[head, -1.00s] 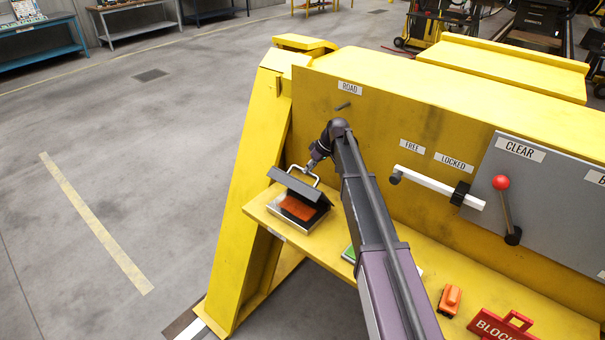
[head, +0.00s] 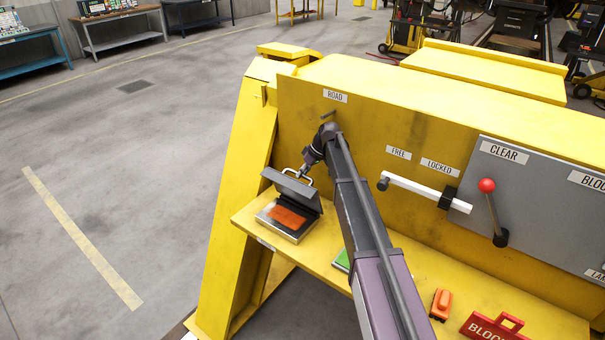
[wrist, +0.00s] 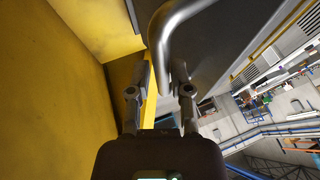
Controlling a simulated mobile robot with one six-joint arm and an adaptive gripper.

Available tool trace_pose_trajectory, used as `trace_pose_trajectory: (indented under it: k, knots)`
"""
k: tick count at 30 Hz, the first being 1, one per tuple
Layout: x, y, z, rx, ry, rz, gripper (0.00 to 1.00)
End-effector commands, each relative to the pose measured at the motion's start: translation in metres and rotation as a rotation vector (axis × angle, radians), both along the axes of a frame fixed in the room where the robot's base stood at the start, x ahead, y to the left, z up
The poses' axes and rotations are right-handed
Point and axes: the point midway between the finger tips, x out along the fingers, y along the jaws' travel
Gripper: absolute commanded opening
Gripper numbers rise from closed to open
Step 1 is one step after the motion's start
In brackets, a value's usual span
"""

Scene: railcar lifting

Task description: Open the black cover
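The black cover (head: 290,189) is a dark hinged lid on a shallow metal box (head: 266,226) on the yellow ledge. It stands raised and tilted back, showing an orange panel (head: 288,217) inside the box. A silver looped handle (head: 296,174) is fixed to the cover. My gripper (head: 304,172) is at this handle, at the back of the cover. The cover's far side is partly hidden.
A yellow wall with a white lever (head: 425,192) and a red-knobbed lever (head: 492,205) rises behind the ledge. A green item (head: 342,260), an orange item (head: 440,303) and a red block sign (head: 492,326) lie on the ledge. Open floor is at left.

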Motion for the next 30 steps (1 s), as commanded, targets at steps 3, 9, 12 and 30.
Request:
trace_pose_trajectory:
  k: [3,9,12,30]
  knots:
    - [0.000,0.001,0.000,0.001,0.000,0.000,0.54]
    - [0.000,0.001,0.001,0.003,0.000,0.000,0.54]
    - [0.000,0.001,0.001,0.004,0.000,0.000,0.54]
    - [-0.039,0.028,-0.004,0.004,-0.001,0.002,0.54]
